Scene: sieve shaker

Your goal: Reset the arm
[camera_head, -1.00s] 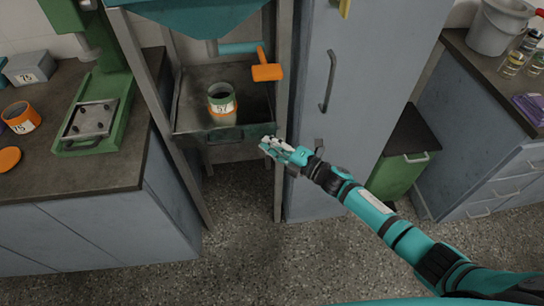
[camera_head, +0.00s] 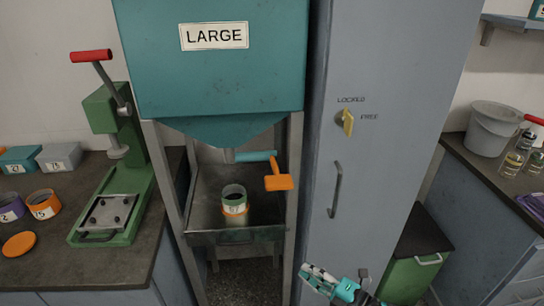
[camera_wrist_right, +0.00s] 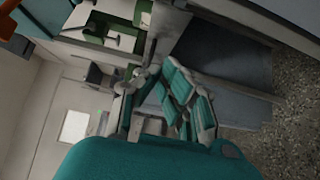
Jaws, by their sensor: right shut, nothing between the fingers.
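My right gripper (camera_head: 318,278) is at the bottom of the head view, in front of the lower part of the tall grey cabinet (camera_head: 385,130). It is shut with nothing in it and touches nothing that I can see. Its teal and grey fingers also fill the middle of the right wrist view (camera_wrist_right: 165,100). Most of my right arm is below the head view's edge. My left gripper is not in view.
A teal hopper (camera_head: 215,65) labelled LARGE stands above a metal tray (camera_head: 265,215) holding an orange-banded container (camera_head: 234,198). An orange handle (camera_head: 279,182) sticks out beside it. A green press (camera_head: 125,180) stands left. A green bin (camera_head: 408,275) stands right of the cabinet.

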